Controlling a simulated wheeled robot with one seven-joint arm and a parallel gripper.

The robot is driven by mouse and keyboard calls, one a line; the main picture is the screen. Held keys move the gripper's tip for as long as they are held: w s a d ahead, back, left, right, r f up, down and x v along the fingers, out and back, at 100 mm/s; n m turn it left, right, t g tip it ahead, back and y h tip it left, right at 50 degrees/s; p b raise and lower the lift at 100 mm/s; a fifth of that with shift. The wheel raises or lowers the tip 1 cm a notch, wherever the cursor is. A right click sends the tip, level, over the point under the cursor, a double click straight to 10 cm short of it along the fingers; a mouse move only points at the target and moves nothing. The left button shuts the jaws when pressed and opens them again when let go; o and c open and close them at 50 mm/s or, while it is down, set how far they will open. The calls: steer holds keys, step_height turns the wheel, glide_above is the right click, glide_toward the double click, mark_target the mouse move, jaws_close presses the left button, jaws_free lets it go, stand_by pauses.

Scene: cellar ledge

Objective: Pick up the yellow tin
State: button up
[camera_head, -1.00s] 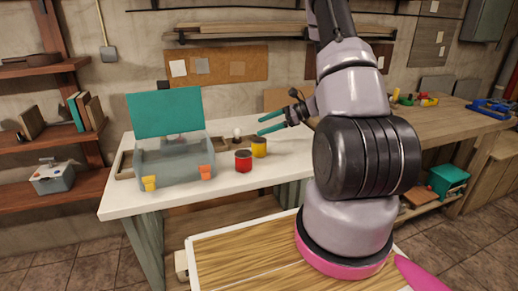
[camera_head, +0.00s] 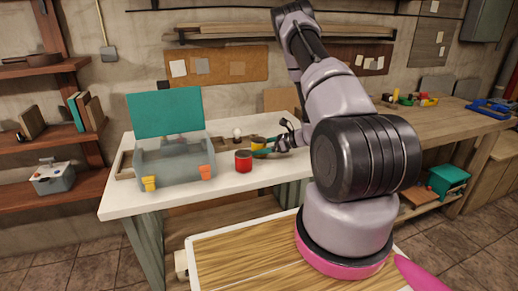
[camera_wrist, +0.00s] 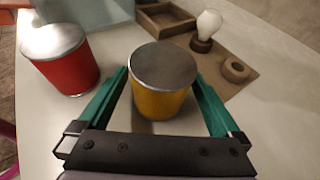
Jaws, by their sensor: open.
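The yellow tin (camera_wrist: 160,98), with a grey metal lid, stands upright on the white ledge (camera_head: 232,188). In the wrist view it sits between the two green fingers of my gripper (camera_wrist: 162,95), which are open with a gap visible on each side of it. In the head view the yellow tin (camera_head: 258,142) is partly hidden behind the fingers of my gripper (camera_head: 262,151). A red tin (camera_wrist: 65,62) stands upright just left of the left finger; it also shows in the head view (camera_head: 243,161).
A toolbox (camera_head: 175,165) with an open teal lid stands left of the tins. A light bulb (camera_wrist: 207,26) on a round base, a small ring (camera_wrist: 236,70) and a wooden tray (camera_wrist: 163,20) lie beyond the yellow tin. The ledge's front right is clear.

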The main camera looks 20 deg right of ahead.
mark_target(252, 148)
steer(key=x, duration=0.3)
steer(key=shift+w+a, duration=0.1)
steer(key=shift+c, duration=0.3)
steer(key=c, duration=1.5)
steer(key=shift+r, duration=0.1)
